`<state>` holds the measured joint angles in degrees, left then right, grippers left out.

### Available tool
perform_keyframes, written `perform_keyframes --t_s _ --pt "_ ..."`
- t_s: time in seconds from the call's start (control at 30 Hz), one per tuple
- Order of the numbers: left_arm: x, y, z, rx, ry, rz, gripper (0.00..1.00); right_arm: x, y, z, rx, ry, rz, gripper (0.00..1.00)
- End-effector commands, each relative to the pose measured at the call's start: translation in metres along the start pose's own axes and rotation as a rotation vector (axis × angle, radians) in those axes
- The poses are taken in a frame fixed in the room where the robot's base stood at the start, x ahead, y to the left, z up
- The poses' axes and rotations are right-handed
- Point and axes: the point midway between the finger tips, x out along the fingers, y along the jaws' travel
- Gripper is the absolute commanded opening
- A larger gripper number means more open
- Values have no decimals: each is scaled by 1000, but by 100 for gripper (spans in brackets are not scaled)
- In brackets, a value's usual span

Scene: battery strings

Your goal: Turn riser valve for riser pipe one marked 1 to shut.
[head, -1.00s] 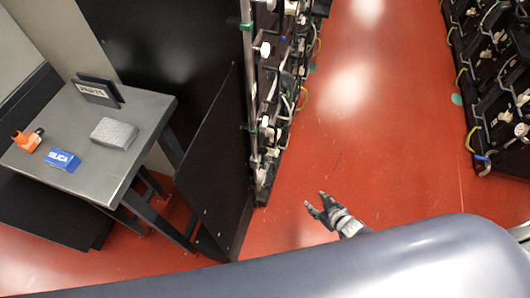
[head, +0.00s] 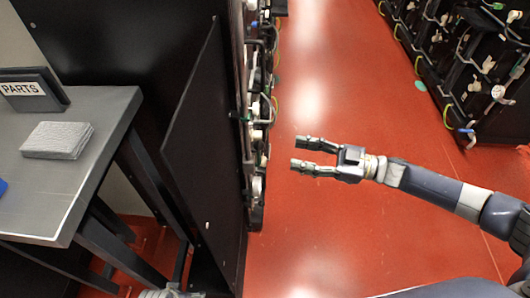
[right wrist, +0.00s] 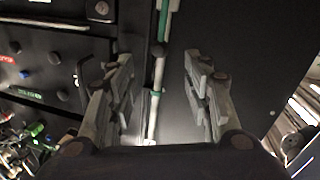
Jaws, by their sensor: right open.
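My right gripper (head: 304,155) is open and empty in the head view, over the red aisle and pointing left at the rack edge. In the right wrist view its fingers (right wrist: 157,68) stand apart on either side of a thin grey upright pipe (right wrist: 153,117) with green bands, which lies beyond them. In the head view the pipe (head: 246,135) runs down the rack's front edge, with a green clamp. I cannot make out a number 1 or the valve's handle position. A small grey piece, perhaps my left gripper (head: 168,293), shows at the bottom edge.
A black panel (head: 200,150) stands left of the pipe. A grey table (head: 95,115) at the left carries a PARTS sign (head: 30,90) and a grey block (head: 57,140). Another battery rack (head: 470,65) stands at the right. The red floor (head: 330,90) between is clear.

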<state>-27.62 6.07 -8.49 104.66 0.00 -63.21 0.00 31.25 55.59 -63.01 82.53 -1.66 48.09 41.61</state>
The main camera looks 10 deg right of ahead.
Motion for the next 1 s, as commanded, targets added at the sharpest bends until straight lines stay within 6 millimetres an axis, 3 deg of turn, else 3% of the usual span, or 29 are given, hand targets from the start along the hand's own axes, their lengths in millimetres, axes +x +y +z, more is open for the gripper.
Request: perform_keyframes --t_s 0.5,0.7,0.97,1.0 --pt "-10 0 -5 -1 6 -1 69 88 0 -1 -1 2 1 46" --pt "-13 0 -8 -1 11 -1 69 102 0 0 -1 0 1 46" --pt "-13 0 -8 -1 10 -1 69 103 0 0 -1 0 2 46" --pt "-13 0 -8 -1 10 -1 69 103 1 0 -1 0 2 41"
